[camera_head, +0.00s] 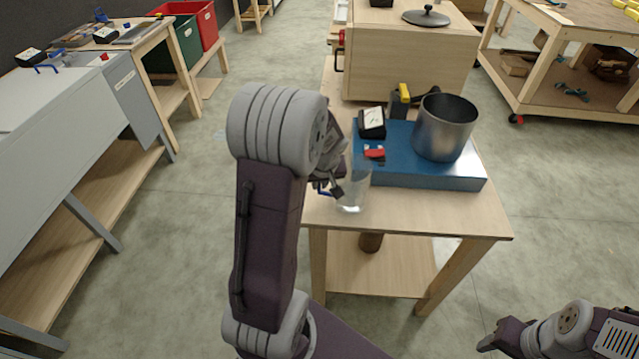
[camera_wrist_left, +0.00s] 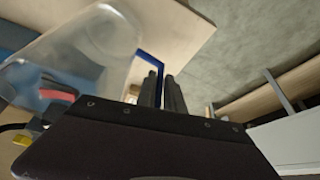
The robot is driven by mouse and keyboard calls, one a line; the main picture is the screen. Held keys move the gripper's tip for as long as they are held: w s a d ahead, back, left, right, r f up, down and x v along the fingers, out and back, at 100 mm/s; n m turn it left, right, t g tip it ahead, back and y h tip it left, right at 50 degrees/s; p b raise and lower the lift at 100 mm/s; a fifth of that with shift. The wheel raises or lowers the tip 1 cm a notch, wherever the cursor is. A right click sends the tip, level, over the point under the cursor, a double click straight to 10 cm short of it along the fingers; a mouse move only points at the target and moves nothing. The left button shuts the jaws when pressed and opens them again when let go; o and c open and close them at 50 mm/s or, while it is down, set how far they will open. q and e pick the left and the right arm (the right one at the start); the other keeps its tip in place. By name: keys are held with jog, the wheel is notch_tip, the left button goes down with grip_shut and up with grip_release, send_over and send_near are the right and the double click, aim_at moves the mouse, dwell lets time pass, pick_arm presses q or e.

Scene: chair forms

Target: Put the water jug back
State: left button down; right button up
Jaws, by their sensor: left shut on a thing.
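The water jug (camera_head: 352,199) is clear, with a blue handle. In the head view it is over the left front edge of the light wood table (camera_head: 460,215), partly hidden by my left wrist. I cannot tell whether its base touches the table. My left gripper (camera_head: 333,188) is shut on the jug's handle. In the left wrist view the clear jug body (camera_wrist_left: 85,50) fills the upper left, and the blue handle (camera_wrist_left: 152,57) shows by the fingers (camera_wrist_left: 162,90). My right arm (camera_head: 560,335) enters at the lower right; its jaw state is unclear.
A blue stove-like box (camera_head: 405,172) on the table carries a metal pot (camera_head: 446,125). A wooden cabinet (camera_head: 410,65) is behind. A grey bench (camera_head: 60,105) is at the left, with clear floor between.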

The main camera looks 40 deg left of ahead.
pick_arm(q)
jog(key=shift+f, duration=0.1)
jog(key=c, duration=1.5)
grip_release()
jog(key=shift+o, duration=0.2)
jog(key=p+v, duration=0.2)
jog(key=v, duration=1)
jog(key=s+d+f+m+g+h, duration=0.1)
jog(key=s+d+f+m, duration=0.3)
jog(key=d, duration=0.3)
jog(key=s+d+f+m+g+h, duration=0.1)
jog(key=s+d+f+m+h, duration=0.1)
jog(key=s+d+f+m, duration=0.3)
jog(key=s+d+f, duration=0.1)
jog(key=d, duration=0.1)
jog(key=shift+s+d+f+h, duration=0.15)
jog(key=shift+d+f+h, duration=0.1)
jog(key=shift+d+h, duration=0.1)
